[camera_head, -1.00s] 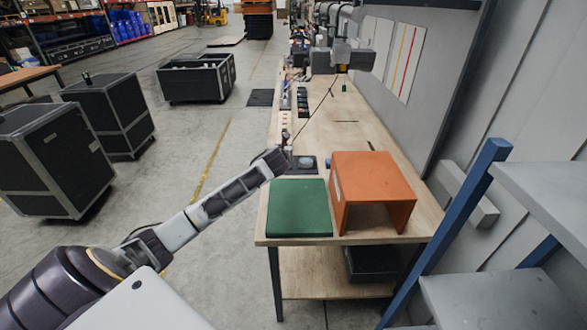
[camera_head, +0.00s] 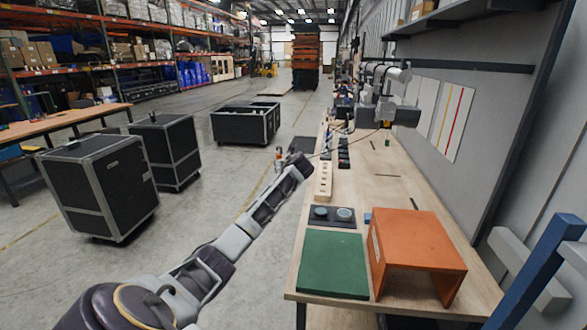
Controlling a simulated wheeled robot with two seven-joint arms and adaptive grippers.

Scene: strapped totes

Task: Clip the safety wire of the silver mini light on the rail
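My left arm comes in from the lower left and reaches up beside the long wooden bench. Its end, with my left gripper (camera_head: 280,158), is over the floor just off the bench's left edge. The gripper is small in the picture, and I cannot tell whether its fingers are open or shut or hold anything. A thin dark line runs from near the arm's end across the bench; I cannot tell whether it is a safety wire. I cannot make out the silver mini light or the rail. My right gripper is not in view.
The bench (camera_head: 395,190) holds a green mat (camera_head: 333,264), an orange stand (camera_head: 418,243), a dark plate with two round pieces (camera_head: 332,216) and grey machinery (camera_head: 390,105). Black cases (camera_head: 98,185) stand left on the floor. A blue post (camera_head: 540,265) is at lower right.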

